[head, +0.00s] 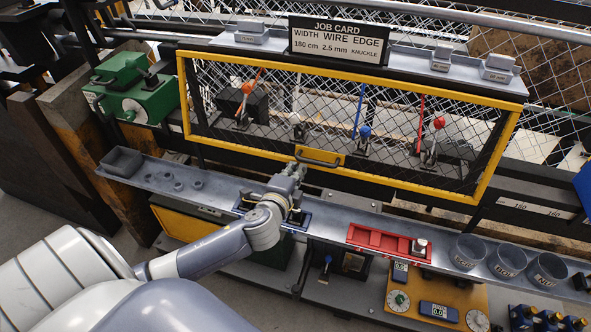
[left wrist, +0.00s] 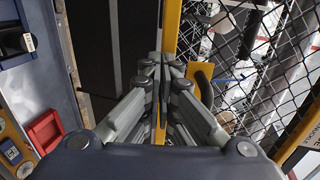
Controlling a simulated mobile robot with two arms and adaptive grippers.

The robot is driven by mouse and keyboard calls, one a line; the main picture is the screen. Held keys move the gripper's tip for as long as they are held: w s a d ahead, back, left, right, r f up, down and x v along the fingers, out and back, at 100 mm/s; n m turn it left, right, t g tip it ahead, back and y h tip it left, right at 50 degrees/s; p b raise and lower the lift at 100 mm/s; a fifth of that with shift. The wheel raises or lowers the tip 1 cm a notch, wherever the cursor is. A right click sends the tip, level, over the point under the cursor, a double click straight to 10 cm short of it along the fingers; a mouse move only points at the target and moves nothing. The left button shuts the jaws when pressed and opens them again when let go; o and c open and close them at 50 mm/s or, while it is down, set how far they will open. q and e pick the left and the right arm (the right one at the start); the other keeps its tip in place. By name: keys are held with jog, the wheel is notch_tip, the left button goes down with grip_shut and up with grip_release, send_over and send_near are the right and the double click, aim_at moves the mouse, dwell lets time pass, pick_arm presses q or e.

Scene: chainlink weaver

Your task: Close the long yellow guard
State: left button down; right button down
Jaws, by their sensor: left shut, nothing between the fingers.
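The long yellow guard (head: 400,184) is a yellow frame filled with wire mesh, and it hangs down in front of several coloured levers. I cannot tell whether its lower edge sits fully flush. Its handle (head: 320,157) is at the middle of the lower bar. My left gripper (head: 298,170) is shut and empty, close to the lower bar just left of the handle. In the left wrist view, the fingers (left wrist: 158,62) point at the yellow bar (left wrist: 171,28), with the dark handle (left wrist: 205,88) to their right. Contact with the bar is unclear. My right gripper is not in view.
A grey shelf (head: 222,193) runs below the guard, with a red tray (head: 375,241) and several grey cups (head: 507,260) on its right part. A green machine (head: 133,90) stands at the left. A job card sign (head: 338,40) stands above the guard.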

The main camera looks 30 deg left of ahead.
pick_arm(q)
jog(key=shift+f, duration=0.1)
jog(key=w+a+f+t+b, duration=0.1)
jog(key=w+b, duration=0.5)
jog(key=b, duration=0.6)
jog(key=shift+w+a+t+y+b, duration=0.35)
jog(key=shift+a+t, duration=0.25)
jog(key=shift+t, duration=0.5)
